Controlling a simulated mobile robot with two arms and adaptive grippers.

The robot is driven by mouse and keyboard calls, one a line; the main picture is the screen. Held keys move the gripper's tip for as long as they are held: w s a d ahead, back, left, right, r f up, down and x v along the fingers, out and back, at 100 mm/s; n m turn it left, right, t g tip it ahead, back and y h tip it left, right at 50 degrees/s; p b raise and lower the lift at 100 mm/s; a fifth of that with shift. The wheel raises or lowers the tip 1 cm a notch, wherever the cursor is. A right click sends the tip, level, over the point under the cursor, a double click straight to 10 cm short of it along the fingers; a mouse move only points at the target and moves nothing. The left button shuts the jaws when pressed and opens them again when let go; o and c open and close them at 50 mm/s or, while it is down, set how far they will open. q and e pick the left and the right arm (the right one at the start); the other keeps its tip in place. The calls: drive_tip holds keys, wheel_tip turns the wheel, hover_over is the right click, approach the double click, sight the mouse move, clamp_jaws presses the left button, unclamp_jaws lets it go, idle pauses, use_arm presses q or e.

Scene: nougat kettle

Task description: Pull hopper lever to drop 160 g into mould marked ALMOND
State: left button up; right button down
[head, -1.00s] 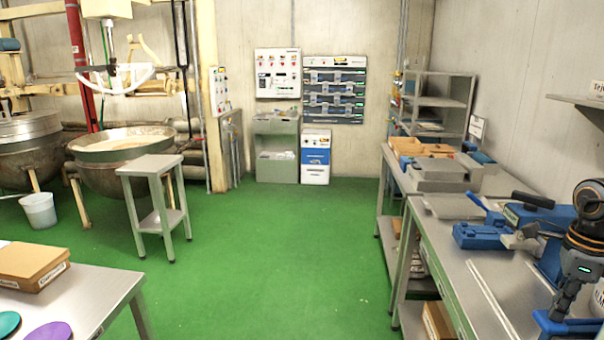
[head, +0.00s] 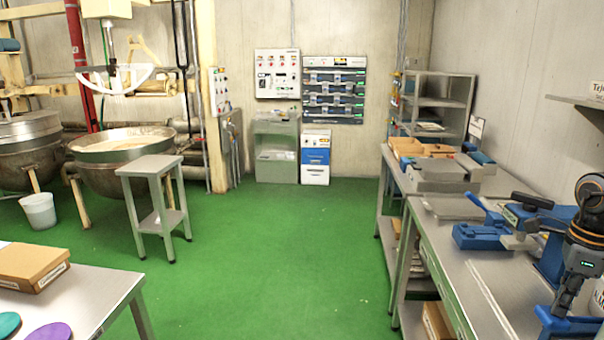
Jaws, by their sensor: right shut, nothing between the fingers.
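My right gripper (head: 562,303) is at the right edge, pointing down over the right workbench (head: 490,283). It is shut and empty, close to a blue part (head: 568,326) at the bench's front; I cannot tell whether they touch. Behind it stands a blue and grey device (head: 480,236) with a blue lever-like arm (head: 475,201) and a black handle (head: 531,200). I cannot tell whether this device is the hopper. No mould with a readable ALMOND mark shows. My left gripper is not in view.
A table at lower left (head: 110,285) holds a cardboard box (head: 32,267) and coloured discs (head: 48,332). A small grey stand (head: 150,165) is beside large kettles (head: 95,180). The green floor (head: 270,260) in the middle is clear. A wall shelf (head: 580,103) juts out above the bench.

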wheel_tip(320, 180, up, 8)
drive_tip(key=p, duration=0.4)
drive_tip(key=shift+p, duration=0.3)
idle(0.5)
